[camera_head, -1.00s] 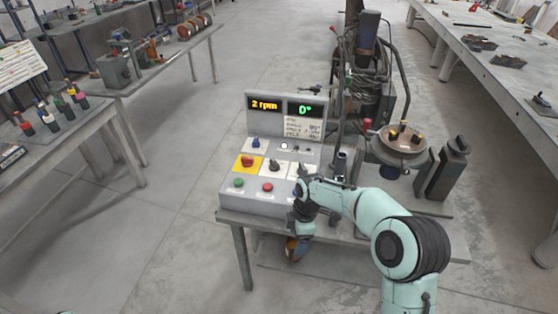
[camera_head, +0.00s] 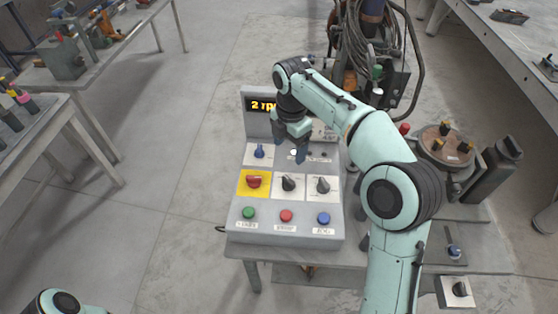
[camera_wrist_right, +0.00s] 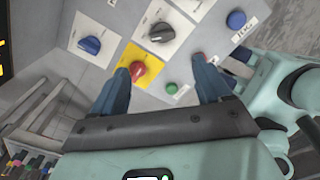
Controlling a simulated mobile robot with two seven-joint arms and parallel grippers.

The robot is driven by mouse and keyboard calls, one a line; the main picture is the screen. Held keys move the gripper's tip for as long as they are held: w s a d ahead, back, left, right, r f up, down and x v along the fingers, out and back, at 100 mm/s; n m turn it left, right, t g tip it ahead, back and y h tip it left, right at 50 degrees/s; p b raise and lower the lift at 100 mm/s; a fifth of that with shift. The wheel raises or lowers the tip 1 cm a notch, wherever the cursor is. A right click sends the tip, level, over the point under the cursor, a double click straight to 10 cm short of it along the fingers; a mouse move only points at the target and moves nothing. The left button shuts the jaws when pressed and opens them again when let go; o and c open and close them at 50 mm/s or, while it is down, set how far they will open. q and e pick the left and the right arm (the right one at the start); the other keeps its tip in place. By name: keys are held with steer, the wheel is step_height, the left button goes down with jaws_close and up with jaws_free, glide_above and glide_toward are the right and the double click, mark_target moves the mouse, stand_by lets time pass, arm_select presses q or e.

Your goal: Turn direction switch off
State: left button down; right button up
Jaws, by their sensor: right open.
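The control panel (camera_head: 237,212) has a red switch (camera_head: 253,181) on a yellow plate, two black knobs on white plates, the left one (camera_head: 288,183) and the right one (camera_head: 323,185), and a blue knob (camera_head: 260,151) at upper left. I cannot read which is the direction switch. My right gripper (camera_head: 290,150) is open and empty over the panel's upper part, right of the blue knob. In the right wrist view its fingers (camera_wrist_right: 162,84) are spread, with the red switch (camera_wrist_right: 138,70) and green button (camera_wrist_right: 171,88) showing between them. My left gripper is not visible.
Green (camera_head: 249,213), red (camera_head: 286,216) and blue (camera_head: 323,218) buttons line the panel's front. A yellow-digit display (camera_head: 262,105) stands behind, partly covered by my right arm. A round turntable (camera_head: 446,147) stands to the right.

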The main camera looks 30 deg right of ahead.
mark_target(289, 180)
steer(key=f, duration=0.4)
steer(key=f+b, duration=0.1)
steer(key=f, duration=0.3)
steer(key=f+b, duration=0.1)
steer(key=f, duration=0.3)
steer(key=shift+s+f, duration=0.25)
steer(key=shift+s, duration=0.1)
arm_select(q)
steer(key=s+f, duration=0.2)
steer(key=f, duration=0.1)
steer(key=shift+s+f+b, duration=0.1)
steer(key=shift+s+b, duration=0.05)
steer(key=shift+b, duration=0.15)
arm_select(e)
steer(key=shift+f, duration=0.35)
steer(key=c, duration=1)
steer(key=shift+c, duration=0.2)
